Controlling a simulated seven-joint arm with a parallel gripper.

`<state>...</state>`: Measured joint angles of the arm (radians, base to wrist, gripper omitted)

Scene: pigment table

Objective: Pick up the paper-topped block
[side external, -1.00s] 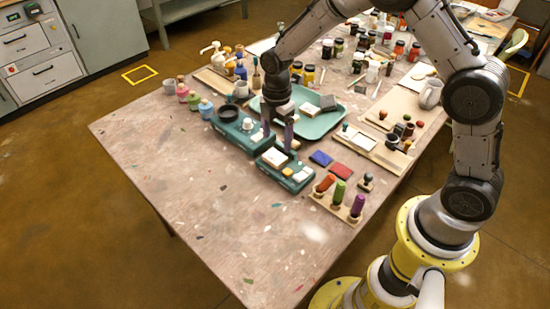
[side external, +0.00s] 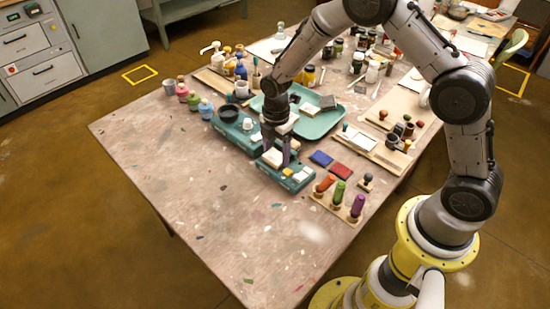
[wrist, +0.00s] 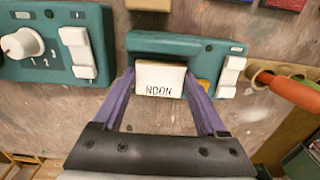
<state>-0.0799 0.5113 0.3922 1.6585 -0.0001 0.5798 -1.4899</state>
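A pale block with a white top marked "NOON" (wrist: 160,80) sits on the smaller teal device (wrist: 190,45) in the wrist view. In the side view the pale block (side external: 273,158) shows low beside the fingers, partly hidden by them. My gripper (wrist: 160,82) points down at it, with one purple finger on each side of the block. The fingers look spread, with a small gap showing at the left side; contact at the right side is hard to tell. In the side view my gripper (side external: 277,150) is low over the same device.
A larger teal device with a white knob (wrist: 28,43) stands close on the left. A teal tray (side external: 325,124) lies behind. Blue (side external: 320,158) and red (side external: 341,172) pads and several coloured-handled stamps (side external: 339,192) are to the right. The front left tabletop is clear.

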